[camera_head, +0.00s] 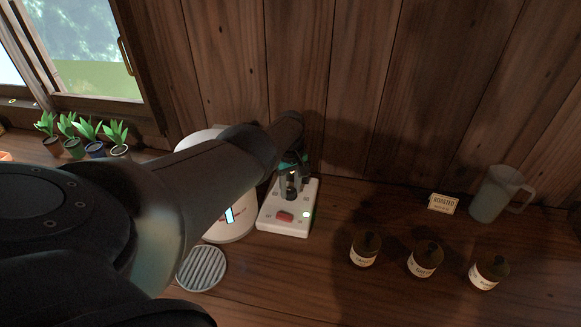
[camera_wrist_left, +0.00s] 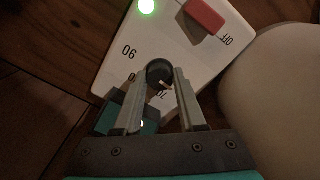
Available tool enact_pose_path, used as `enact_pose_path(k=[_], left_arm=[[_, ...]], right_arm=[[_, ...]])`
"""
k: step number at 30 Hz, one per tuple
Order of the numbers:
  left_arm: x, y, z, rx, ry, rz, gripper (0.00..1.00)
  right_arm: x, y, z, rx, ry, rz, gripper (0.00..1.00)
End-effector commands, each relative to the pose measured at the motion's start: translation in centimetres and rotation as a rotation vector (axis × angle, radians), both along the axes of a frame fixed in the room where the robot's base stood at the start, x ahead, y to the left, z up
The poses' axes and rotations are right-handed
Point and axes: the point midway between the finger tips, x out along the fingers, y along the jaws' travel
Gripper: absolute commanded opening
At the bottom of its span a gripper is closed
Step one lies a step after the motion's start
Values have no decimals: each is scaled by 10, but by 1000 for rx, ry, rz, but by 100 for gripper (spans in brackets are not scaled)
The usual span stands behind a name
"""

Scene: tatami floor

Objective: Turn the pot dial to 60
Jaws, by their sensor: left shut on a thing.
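The dial (camera_wrist_left: 159,71) is a dark round knob on a white control box (camera_wrist_left: 110,75), which also shows in the head view (camera_head: 272,217). My left gripper (camera_wrist_left: 160,78) is shut on the dial, with one finger on each side of it. In the head view my left gripper (camera_head: 292,188) reaches down onto the back part of the box. "90" and "OFF" are readable on the box; other markings near the dial are partly hidden by the fingers. The dial's exact setting cannot be told. The white pot (camera_head: 238,228) stands just left of the box, largely hidden by my arm.
A red switch (camera_head: 284,216) and a lit green lamp (camera_head: 306,214) are on the box. A round slatted coaster (camera_head: 202,268) lies in front. Several brown jars (camera_head: 422,260), a sign (camera_head: 443,204) and a pitcher (camera_head: 494,196) stand right. Potted plants (camera_head: 92,140) line the window side.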

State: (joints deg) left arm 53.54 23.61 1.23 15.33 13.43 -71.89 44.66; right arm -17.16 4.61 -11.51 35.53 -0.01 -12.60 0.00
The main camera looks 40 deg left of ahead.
Motion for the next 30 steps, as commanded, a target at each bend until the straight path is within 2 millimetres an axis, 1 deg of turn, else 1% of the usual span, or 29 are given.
enact_pose_path(k=[9, 23, 24, 30], left_arm=[[0, 0, 0, 1, 1, 91, 0], [0, 0, 1, 1, 0, 103, 0], [0, 0, 1, 1, -1, 103, 43], [0, 0, 0, 1, -1, 102, 66]], right_arm=[[0, 0, 0, 0, 0, -1, 50], [0, 0, 0, 0, 1, -2, 50], [0, 0, 0, 0, 1, -2, 50], [0, 0, 0, 0, 1, -2, 50]])
